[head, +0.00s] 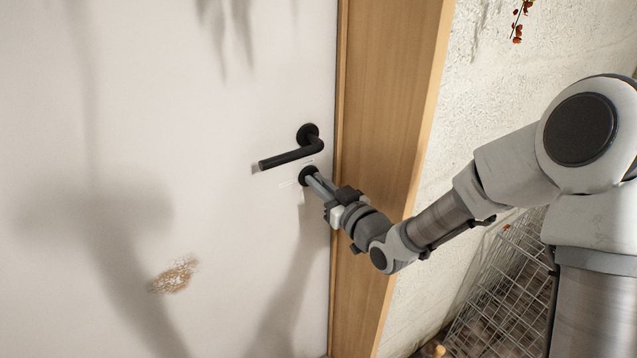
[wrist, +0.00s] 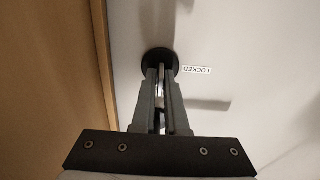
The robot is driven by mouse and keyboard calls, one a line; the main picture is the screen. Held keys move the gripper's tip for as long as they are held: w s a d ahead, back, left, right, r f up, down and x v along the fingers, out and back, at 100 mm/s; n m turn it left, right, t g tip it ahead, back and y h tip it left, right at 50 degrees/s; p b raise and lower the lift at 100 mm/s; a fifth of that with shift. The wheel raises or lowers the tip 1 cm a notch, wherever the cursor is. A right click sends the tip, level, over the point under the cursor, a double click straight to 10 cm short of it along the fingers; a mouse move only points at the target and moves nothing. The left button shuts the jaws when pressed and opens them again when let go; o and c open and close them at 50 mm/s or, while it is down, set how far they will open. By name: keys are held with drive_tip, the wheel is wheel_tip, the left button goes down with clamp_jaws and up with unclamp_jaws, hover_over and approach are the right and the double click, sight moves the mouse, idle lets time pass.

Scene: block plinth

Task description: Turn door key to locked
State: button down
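The white door (head: 150,100) fills the left of the head view, with a black lever handle (head: 292,155). Just below the handle is the round black lock plate (head: 304,173), which also shows in the wrist view (wrist: 160,57). My gripper (head: 312,180) reaches the plate from the lower right. In the wrist view my gripper's fingers (wrist: 161,78) are close together on either side of a narrow metal key (wrist: 158,95) at the lock. The key's far end is hidden. A "LOCKED" label (wrist: 197,70) is beside the plate, upside down in the wrist view.
A wooden door frame (head: 385,100) stands right of the lock, with a rough pale wall (head: 500,70) beyond it. A wire basket (head: 495,290) is at the lower right. The door has a worn brown patch (head: 174,275). The space left of the lock is clear.

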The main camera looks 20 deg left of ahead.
drive_tip(key=shift+m, duration=0.4)
drive_tip(key=m+p, duration=0.1)
drive_tip(key=m, duration=0.3)
drive_tip(key=m+p, duration=0.1)
drive_tip(key=m, duration=0.3)
drive_tip(key=shift+w+d, duration=0.15)
drive_tip(key=m+p, duration=0.1)
drive_tip(key=m, duration=0.3)
drive_tip(key=shift+f+m, duration=0.1)
drive_tip(key=shift+m, duration=0.3)
drive_tip(key=m+p, duration=0.1)
drive_tip(key=m, duration=0.3)
drive_tip(key=shift+f, duration=0.15)
drive_tip(key=shift+p, duration=0.3)
drive_tip(key=c, duration=1)
unclamp_jaws()
